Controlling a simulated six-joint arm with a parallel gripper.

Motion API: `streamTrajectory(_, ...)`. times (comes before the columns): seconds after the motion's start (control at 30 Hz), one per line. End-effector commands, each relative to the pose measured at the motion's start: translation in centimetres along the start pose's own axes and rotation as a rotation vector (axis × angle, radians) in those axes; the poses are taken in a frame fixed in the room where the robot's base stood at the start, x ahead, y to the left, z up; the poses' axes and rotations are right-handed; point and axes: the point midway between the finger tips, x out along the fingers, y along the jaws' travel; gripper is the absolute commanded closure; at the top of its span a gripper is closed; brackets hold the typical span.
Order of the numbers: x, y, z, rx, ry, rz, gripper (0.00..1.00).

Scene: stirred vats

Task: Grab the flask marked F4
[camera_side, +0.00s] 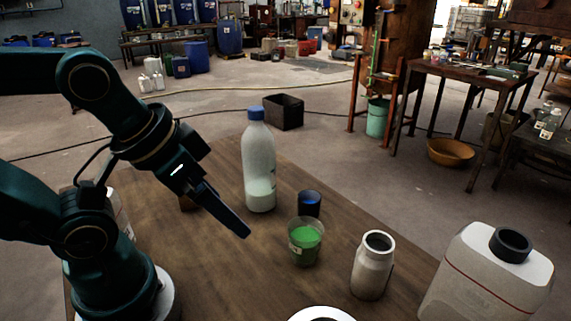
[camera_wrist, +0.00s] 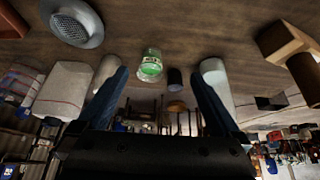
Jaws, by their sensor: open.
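A clear vessel with green liquid (camera_side: 305,242) and a small pale label stands upright on the wooden table; it also shows in the wrist view (camera_wrist: 151,66). I cannot read F4 on it or on any other container. A tall white bottle with a blue cap (camera_side: 260,165), a dark blue cup (camera_side: 310,204) and a pale open jar (camera_side: 372,266) stand around it. My gripper (camera_side: 242,229) is open and empty, reaching down to the left of the green vessel, apart from it. In the wrist view, the green vessel appears between my two fingers (camera_wrist: 158,76).
A white canister with a black cap (camera_side: 490,277) stands at the right. A pale round object (camera_side: 302,317) is cut off at the bottom edge. A wooden block (camera_wrist: 287,42) shows in the wrist view. The table top (camera_side: 225,275) is bare left of the green vessel.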

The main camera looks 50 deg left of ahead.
Motion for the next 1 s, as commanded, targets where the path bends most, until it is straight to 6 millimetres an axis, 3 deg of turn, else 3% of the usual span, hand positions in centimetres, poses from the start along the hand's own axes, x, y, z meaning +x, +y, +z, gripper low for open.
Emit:
streamTrajectory(0.3, 0.0, 0.0, 0.0, -0.007, 0.0, 0.0, 0.0)
streamTrajectory(0.43, -0.4, 0.0, -0.2, -0.087, -0.003, 0.0, 0.0)
streamTrajectory(0.73, -2.8, 0.9, -6.7, -0.329, -0.014, 0.018, 0.0)
streamTrajectory(1.0, -0.9, 3.5, -12.7, -0.478, -0.119, 0.021, 0.0)
